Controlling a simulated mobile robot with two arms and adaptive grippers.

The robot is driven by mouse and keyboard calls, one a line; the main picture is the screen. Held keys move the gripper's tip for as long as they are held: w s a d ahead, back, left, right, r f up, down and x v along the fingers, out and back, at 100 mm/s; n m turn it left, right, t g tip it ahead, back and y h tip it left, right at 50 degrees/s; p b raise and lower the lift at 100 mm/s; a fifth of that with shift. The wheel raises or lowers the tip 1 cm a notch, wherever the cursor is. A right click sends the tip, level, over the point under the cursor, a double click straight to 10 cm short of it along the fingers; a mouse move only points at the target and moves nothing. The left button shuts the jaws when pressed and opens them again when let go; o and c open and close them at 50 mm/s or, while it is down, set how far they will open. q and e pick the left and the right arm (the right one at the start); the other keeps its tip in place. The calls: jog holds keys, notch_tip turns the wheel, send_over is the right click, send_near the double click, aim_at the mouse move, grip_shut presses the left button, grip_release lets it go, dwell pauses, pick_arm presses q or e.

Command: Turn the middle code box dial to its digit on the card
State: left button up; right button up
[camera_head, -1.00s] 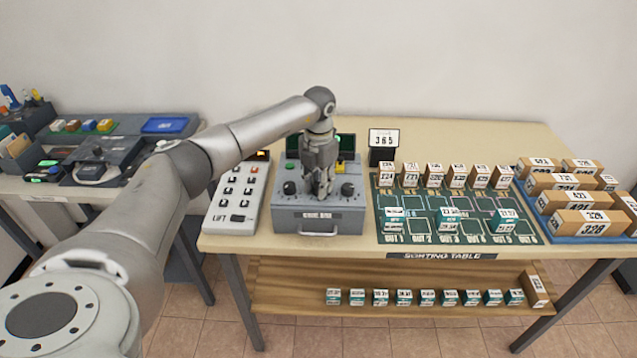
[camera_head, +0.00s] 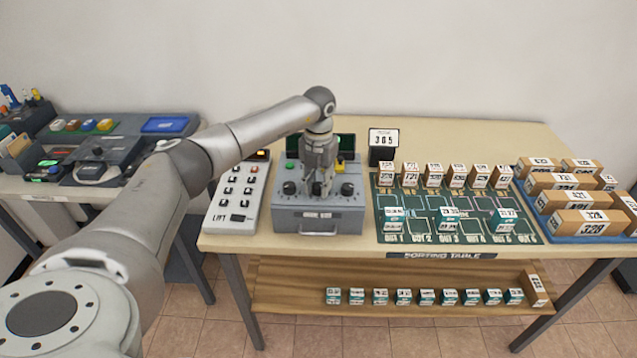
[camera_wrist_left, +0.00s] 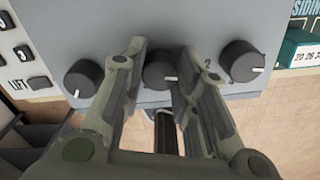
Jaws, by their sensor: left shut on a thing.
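The grey code box (camera_head: 318,217) stands on the sorting table with a row of dark dials on top. My left gripper (camera_head: 318,190) points down over the box and hides most of the middle dial in the head view. In the left wrist view the middle dial (camera_wrist_left: 160,74) sits between the two fingers of the gripper (camera_wrist_left: 158,88), which are shut on it. The left dial (camera_wrist_left: 84,79) and right dial (camera_wrist_left: 241,61) are free on either side. The card (camera_head: 384,138) behind the box reads 365. My right gripper is not in view.
A keypad panel marked LIFT (camera_head: 238,195) stands close left of the box. A green sorting mat (camera_head: 408,228) with small parcels lies to the right, and a blue tray (camera_head: 560,236) of brown boxes lies beyond it. The table behind the card is clear.

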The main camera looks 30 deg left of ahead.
aim_at(319, 185)
pick_arm(q)
jog(key=o, duration=1.1)
jog(key=shift+c, duration=0.2)
notch_tip(319, 185, up, 12)
